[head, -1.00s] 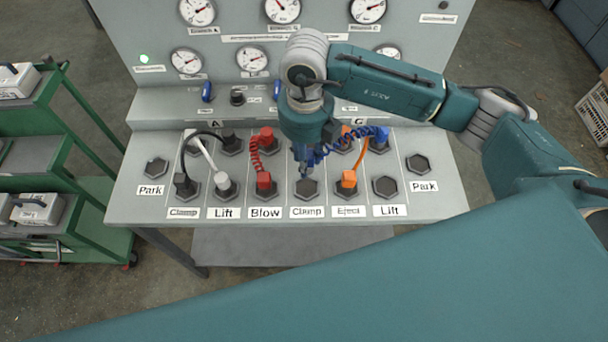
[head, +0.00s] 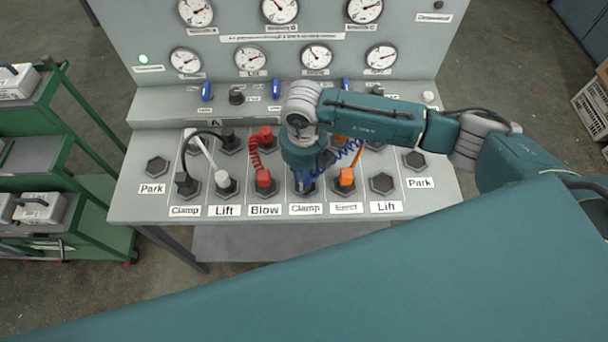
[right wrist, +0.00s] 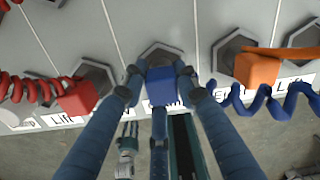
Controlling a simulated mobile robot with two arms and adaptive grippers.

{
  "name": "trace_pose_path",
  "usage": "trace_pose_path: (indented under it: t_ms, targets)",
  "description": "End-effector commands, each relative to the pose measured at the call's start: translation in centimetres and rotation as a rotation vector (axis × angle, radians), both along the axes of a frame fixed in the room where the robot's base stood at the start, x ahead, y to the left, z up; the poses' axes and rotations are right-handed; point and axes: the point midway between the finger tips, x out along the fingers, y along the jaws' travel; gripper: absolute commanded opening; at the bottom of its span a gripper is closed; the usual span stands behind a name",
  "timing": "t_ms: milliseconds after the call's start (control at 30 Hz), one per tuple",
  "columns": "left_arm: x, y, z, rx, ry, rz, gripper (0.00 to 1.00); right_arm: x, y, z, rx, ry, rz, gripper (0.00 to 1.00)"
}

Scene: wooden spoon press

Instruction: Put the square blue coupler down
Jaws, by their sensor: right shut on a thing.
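The square blue coupler (right wrist: 160,87) sits between the fingertips of my right gripper (right wrist: 160,78) in the right wrist view, and the gripper is shut on it. The coupler is at a dark hexagonal socket (right wrist: 162,56); whether it touches the socket I cannot tell. In the head view my right gripper (head: 306,184) points down above the second Clamp label (head: 305,209) and hides most of that socket. The coiled blue cord (head: 347,150) runs up to the right behind the arm. My left gripper is not in the head view.
The red coupler (head: 264,180) stands close left on Blow, the orange coupler (head: 346,178) close right on Eject. The right Lift socket (head: 382,184), right Park socket (head: 414,161) and left Park socket (head: 157,166) are empty. A gauge panel (head: 225,15) rises behind.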

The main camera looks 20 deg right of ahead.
Motion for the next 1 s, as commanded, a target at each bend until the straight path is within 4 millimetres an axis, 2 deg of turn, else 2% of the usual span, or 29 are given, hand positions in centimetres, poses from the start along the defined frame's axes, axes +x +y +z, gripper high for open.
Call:
trace_pose_path:
  t_ms: [67,100,167,433,533,567,667,1000]
  targets:
    - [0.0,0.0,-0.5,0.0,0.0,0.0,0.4,0.0,0.0,-0.4,0.0,0.0,0.0,0.0]
    - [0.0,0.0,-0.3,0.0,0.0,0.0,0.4,0.0,0.0,-0.2,0.0,0.0,0.0,0.37]
    - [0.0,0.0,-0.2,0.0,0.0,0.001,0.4,0.0,0.0,-0.2,0.0,0.0,0.0,0.48]
    - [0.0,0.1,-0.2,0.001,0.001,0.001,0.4,0.0,0.0,-0.2,0.0,0.001,0.0,0.48]
    - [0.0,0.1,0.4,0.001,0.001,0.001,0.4,0.0,0.0,0.4,0.0,0.0,-0.001,0.48]
    - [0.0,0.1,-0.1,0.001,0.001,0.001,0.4,0.1,0.0,0.4,0.001,-0.001,0.0,0.48]
    - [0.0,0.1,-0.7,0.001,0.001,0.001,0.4,0.2,0.0,1.8,0.002,-0.004,0.001,0.48]
    - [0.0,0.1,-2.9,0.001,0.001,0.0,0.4,0.2,0.1,9.0,0.002,-0.004,0.0,0.48]
